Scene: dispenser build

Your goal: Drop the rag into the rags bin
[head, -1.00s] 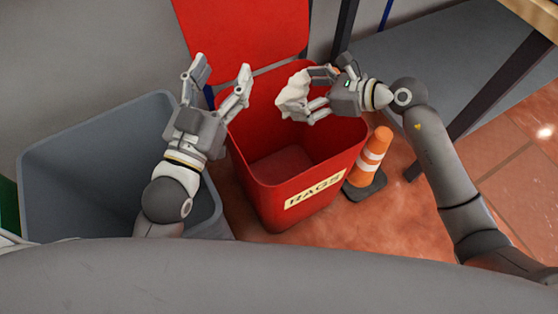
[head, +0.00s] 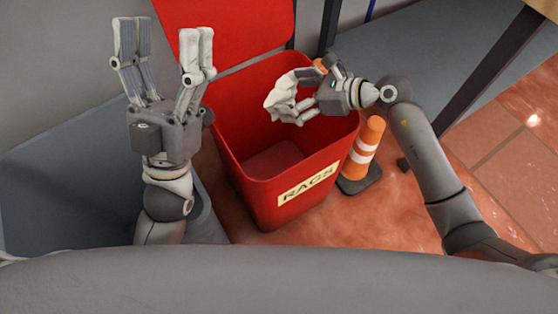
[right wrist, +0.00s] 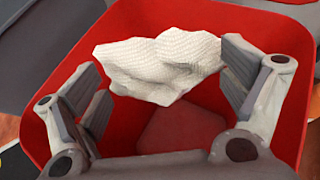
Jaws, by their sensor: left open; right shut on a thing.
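A white crumpled rag (head: 278,100) is held between the fingers of my right gripper (head: 293,98). The rag (right wrist: 160,66) also shows in the right wrist view, spanning the gap between the fingertips. My right gripper is shut on it, over the open mouth of the red rags bin (head: 283,185). The bin has a "RAGS" label on its front, and its floor looks empty where I can see it. My left gripper (head: 161,45) is open and empty, with its fingers pointing up in the picture, to the left of the red bin.
A red lid (head: 225,30) stands raised behind the bin. An orange and white cone (head: 363,150) stands close to the bin's right side. A grey bin (head: 60,190) is at the left, partly behind my left arm. Dark table legs (head: 490,65) stand at the right.

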